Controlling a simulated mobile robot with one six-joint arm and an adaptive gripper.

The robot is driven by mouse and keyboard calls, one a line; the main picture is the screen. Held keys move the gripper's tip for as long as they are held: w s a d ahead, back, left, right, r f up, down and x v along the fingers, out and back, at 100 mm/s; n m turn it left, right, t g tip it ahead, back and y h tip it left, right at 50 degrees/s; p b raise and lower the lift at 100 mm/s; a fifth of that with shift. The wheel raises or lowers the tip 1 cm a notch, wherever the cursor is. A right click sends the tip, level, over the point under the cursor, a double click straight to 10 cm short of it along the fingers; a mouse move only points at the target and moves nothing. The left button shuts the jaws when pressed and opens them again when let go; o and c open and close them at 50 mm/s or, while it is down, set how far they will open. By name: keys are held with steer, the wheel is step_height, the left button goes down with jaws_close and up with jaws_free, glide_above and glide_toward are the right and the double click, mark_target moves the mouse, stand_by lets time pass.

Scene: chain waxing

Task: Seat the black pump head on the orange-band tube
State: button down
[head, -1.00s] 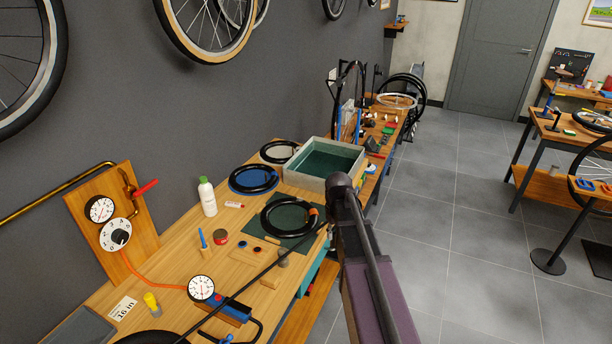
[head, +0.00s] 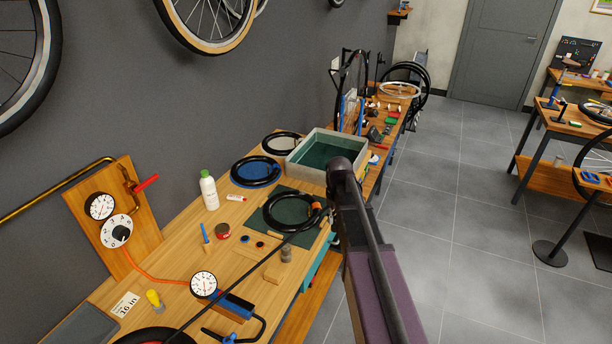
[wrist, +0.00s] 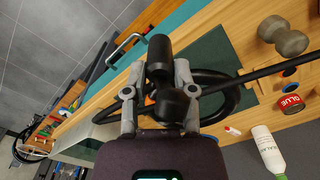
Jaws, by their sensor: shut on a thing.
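In the wrist view my gripper (wrist: 159,70) is shut on the black pump head (wrist: 159,50), a dark cylinder between the two grey fingers. A thin black hose (wrist: 260,71) runs from it to the right. The orange-band tube (head: 271,220) is a black ring lying on the green mat, its orange band (head: 316,211) on the right side. In the head view my arm hides the gripper.
The blue pump (head: 236,307) with its gauge (head: 204,285) stands at the front of the bench. A grey-rimmed bin (head: 318,178) is behind the mat. A second black tube lies on a blue mat (head: 237,180). A white bottle (head: 209,192) and red tin (head: 223,231) stand left.

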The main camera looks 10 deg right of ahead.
steer(key=w+a+r+p, duration=0.3)
steer(key=w, duration=0.3)
steer(key=w+a+r+n+p, duration=0.1)
steer(key=w+a+r+p, duration=0.2)
steer(key=w, duration=0.4)
steer(key=shift+r+p, duration=0.4)
steer(key=shift+r, duration=0.3)
steer(key=shift+a+f+b, duration=0.1)
steer(key=shift+f+b, duration=0.15)
steer(key=shift+b, duration=0.05)
steer(key=shift+f+b, duration=3.1)
steer(key=shift+f, duration=0.05)
steer(key=shift+s+f+b, duration=0.1)
steer(key=shift+f+b, duration=0.95)
steer(key=shift+c, duration=1.8)
jaws_free()
steer(key=shift+r, duration=0.1)
